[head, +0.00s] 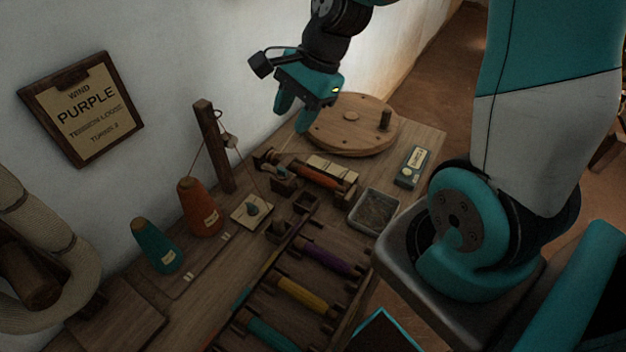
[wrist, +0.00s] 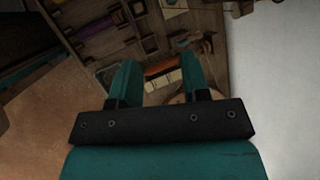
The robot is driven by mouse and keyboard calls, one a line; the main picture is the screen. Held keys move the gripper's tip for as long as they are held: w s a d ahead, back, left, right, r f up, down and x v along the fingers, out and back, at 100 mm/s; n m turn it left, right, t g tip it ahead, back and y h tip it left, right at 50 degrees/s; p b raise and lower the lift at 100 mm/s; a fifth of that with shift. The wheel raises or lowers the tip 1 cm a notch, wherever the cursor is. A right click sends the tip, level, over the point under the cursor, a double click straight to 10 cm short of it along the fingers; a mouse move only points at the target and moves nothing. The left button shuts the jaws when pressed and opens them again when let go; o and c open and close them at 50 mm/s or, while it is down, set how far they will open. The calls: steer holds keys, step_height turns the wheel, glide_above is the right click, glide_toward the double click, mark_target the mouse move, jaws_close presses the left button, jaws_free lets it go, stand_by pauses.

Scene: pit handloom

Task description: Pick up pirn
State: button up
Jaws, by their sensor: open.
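An orange pirn (head: 320,177) lies in the wooden winder on the bench. A purple pirn (head: 327,255), a yellow pirn (head: 305,294) and a teal pirn (head: 270,334) lie in a slotted rack nearer the front. My gripper (head: 289,120) is open and empty, high above the back of the bench, apart from every pirn. In the wrist view, the reddish-orange pirn (wrist: 161,68) shows far off between the open fingers of my gripper (wrist: 158,72). My fingers hide some of the bench there.
A wall sign (head: 88,108) reads WIND PURPLE. Orange (head: 200,212) and teal (head: 156,248) thread cones stand at left, by an upright wooden post (head: 213,145). A round wooden disc (head: 350,125) with a peg, a grey tray (head: 373,211) and a small labelled box (head: 412,167) are at right.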

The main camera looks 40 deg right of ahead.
steer(key=w+d+f+m+b, duration=0.1)
steer(key=w+d+f+m, duration=0.1)
steer(key=d+f+m, duration=0.6)
steer(key=m+t, duration=0.1)
steer(key=m, duration=0.7)
glide_toward(313, 172)
steer(key=shift+m+t+h, duration=0.3)
steer(key=shift+m+h, duration=0.1)
steer(key=f, duration=0.1)
steer(key=a+f+b, duration=0.1)
steer(key=a+f, duration=0.1)
steer(key=shift+w+a+f+b, duration=0.1)
steer(key=shift+w+f+b, duration=0.2)
steer(key=shift+f+b, duration=0.1)
steer(key=shift+x, duration=2.95)
steer(key=c, duration=0.7)
steer(key=shift+r, duration=0.1)
